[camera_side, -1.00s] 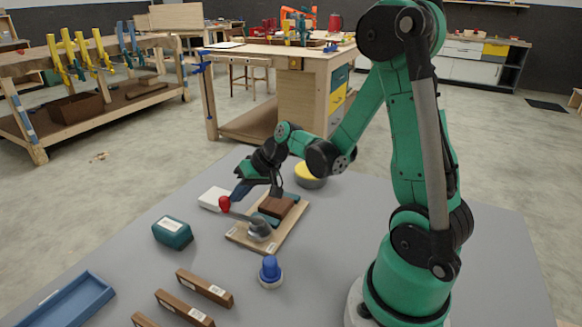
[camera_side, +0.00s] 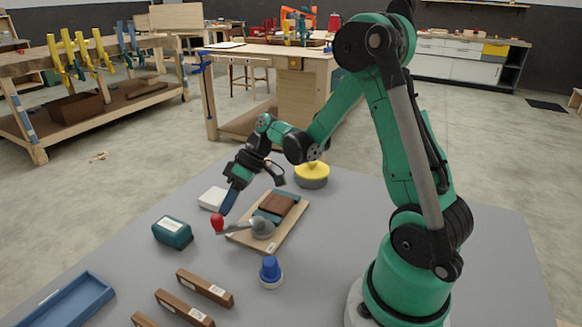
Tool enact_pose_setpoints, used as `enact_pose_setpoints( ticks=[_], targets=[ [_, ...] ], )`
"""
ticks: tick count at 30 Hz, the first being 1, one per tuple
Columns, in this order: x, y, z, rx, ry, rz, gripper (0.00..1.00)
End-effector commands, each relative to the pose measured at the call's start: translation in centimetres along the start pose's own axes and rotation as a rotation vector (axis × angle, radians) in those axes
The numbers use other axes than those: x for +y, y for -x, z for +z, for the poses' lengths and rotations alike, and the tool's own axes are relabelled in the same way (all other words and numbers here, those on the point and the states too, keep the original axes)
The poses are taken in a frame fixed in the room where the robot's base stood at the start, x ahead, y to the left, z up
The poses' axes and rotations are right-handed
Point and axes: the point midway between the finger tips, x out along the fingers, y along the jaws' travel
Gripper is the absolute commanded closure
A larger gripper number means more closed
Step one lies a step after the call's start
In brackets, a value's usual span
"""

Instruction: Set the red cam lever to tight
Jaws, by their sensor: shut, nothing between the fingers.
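The cam lever is a grey arm with a red knob (camera_side: 217,223) at its left end. Its grey hub (camera_side: 263,228) sits on the near part of a wooden board (camera_side: 284,240). The lever points left, with the knob out past the board's left edge. A brown block (camera_side: 277,204) lies on a teal pad at the board's far part. My gripper (camera_side: 227,208) is shut and empty, tilted down, with its dark blue fingertips just above and behind the red knob. I cannot tell whether the tips touch the knob.
A white box (camera_side: 213,198) lies close behind the gripper. A teal box (camera_side: 172,232) stands left, a blue-topped button (camera_side: 270,270) in front, and a yellow-topped round thing (camera_side: 312,174) behind. Brown bars (camera_side: 204,287) and a blue tray (camera_side: 69,302) lie at front left.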

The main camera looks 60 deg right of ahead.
Motion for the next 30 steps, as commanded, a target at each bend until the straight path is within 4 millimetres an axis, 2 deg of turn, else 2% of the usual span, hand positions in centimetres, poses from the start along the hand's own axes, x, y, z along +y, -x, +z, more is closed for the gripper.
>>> enact_pose_setpoints(
  ticks=[2, 15, 30],
  targets=[
    [-0.4, -0.2, 0.0, -0.028, 0.054, -0.03, 1.0],
    [-1.9, -0.7, 0.6, -0.023, 0.045, -0.026, 1.0],
    [-2.3, -0.8, 0.7, -0.021, 0.046, -0.028, 1.0]
  ],
)
